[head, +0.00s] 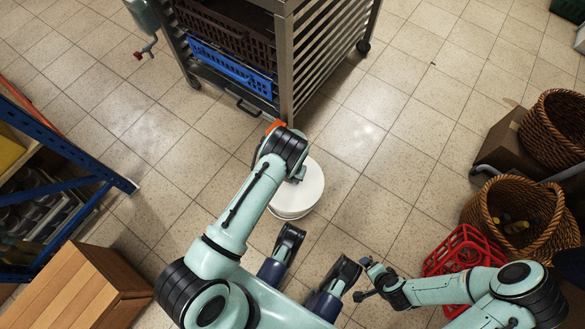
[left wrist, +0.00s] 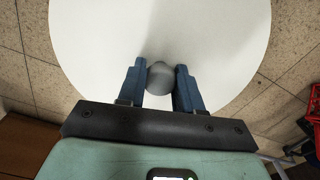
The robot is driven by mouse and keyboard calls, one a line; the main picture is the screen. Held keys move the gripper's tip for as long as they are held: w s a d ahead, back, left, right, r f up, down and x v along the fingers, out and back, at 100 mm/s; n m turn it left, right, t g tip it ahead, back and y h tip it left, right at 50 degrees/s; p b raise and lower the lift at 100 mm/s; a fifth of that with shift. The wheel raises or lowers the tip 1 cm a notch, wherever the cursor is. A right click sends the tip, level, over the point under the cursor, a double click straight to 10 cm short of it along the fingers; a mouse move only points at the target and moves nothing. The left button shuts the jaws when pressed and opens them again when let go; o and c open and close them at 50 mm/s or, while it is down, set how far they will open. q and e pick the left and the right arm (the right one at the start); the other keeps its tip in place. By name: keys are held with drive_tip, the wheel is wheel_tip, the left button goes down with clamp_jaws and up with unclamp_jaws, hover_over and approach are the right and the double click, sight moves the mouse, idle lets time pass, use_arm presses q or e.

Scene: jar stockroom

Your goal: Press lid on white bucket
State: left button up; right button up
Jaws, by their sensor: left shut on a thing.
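The round white lid (head: 312,185) lies over the white bucket (head: 292,215) on the floor in the head view; whether it is fully seated is unclear. In the left wrist view, the lid (left wrist: 90,40) fills the upper middle and has a grey knob (left wrist: 160,76). My left gripper (left wrist: 158,82) is shut on this knob with one blue finger on each side. In the head view, my left wrist hides part of the lid, and the knob is mostly covered. My right gripper (head: 366,281) is low at the right, away from the bucket; its finger gap is unclear.
A metal rack (head: 285,70) with a blue crate (head: 232,68) stands behind the bucket. Wicker baskets (head: 545,235) and a red crate (head: 462,252) are at right. Blue shelving (head: 60,145) and a wooden box (head: 80,290) are at left. Tiled floor right of the bucket is clear.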

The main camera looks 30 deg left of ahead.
use_arm(q)
drive_tip(key=shift+b, duration=0.5)
idle(1.3)
drive_tip(key=shift+f+b, duration=0.7)
drive_tip(key=shift+b, duration=0.4)
idle(1.4)
idle(0.4)
drive_tip(key=o, duration=1.6)
drive_tip(key=shift+o, duration=0.2)
drive_tip(key=shift+r+p, duration=2)
drive_tip(key=shift+r, duration=1.55)
clamp_jaws()
